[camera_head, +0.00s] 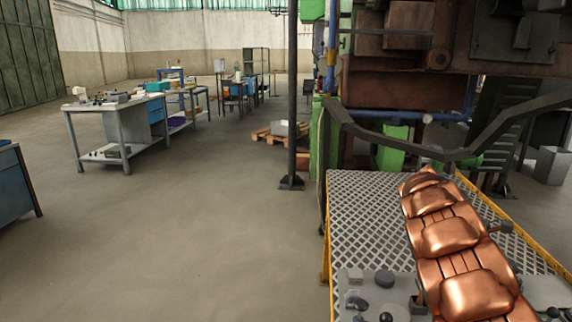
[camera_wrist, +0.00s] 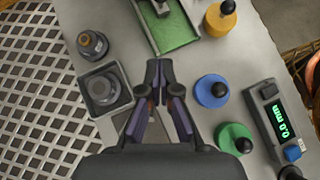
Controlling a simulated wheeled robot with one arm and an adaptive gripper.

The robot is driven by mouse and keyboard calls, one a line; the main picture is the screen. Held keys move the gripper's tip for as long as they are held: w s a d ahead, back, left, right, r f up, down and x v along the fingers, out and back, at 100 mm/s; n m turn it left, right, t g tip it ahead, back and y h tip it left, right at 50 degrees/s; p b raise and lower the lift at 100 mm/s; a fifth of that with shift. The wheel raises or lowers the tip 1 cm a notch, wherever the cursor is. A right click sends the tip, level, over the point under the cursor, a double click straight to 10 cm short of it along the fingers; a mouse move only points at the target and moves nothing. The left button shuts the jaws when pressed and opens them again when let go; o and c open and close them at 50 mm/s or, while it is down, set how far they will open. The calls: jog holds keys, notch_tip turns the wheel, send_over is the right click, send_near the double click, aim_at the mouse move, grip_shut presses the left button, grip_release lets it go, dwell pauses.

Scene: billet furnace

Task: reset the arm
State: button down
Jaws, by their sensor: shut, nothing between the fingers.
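My gripper (camera_wrist: 157,68) shows in the wrist view, its two dark fingers shut together with nothing between them. It is over a grey control panel (camera_wrist: 185,62). I cannot make out my gripper in the head view. Left of the fingers are a dark round knob (camera_wrist: 92,43) and a square-framed dark knob (camera_wrist: 103,88). To the right are dark-topped controls with a blue base (camera_wrist: 211,92), a green base (camera_wrist: 233,137) and a yellow base (camera_wrist: 220,18). Ahead of the fingertips is a green-floored slot (camera_wrist: 176,32). The gap between fingertips and panel is unclear.
A display (camera_wrist: 278,120) reads 0.0 mm. A mesh platform (camera_head: 365,205) with a yellow edge carries the panel (camera_head: 385,285). A dark handrail (camera_head: 380,137) and a post (camera_head: 292,100) stand beyond. Open floor (camera_head: 180,220) lies left.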

jog(key=s+a+r+m+t+y, duration=0.1)
jog(key=s+a+r+m+y, duration=0.25)
jog(key=s+a+m, duration=0.65)
jog(key=s+a+f+m+t+y, duration=0.1)
jog(key=s+a+f+y, duration=0.15)
jog(key=s+a, duration=0.95)
jog(key=s+a+f+t+y, duration=0.1)
jog(key=s+a+f+y, duration=0.15)
jog(key=s+a, duration=1)
jog(key=w+a+r+p, duration=0.1)
jog(key=w+r+p, duration=0.1)
jog(key=r+p, duration=0.4)
jog(key=w+a+r+p, duration=0.2)
jog(key=r+p, duration=0.4)
jog(key=shift+w+r+h, duration=0.25)
jog(key=shift+w+h, duration=0.05)
jog(key=shift+h, duration=0.05)
jog(key=shift+d, duration=0.2)
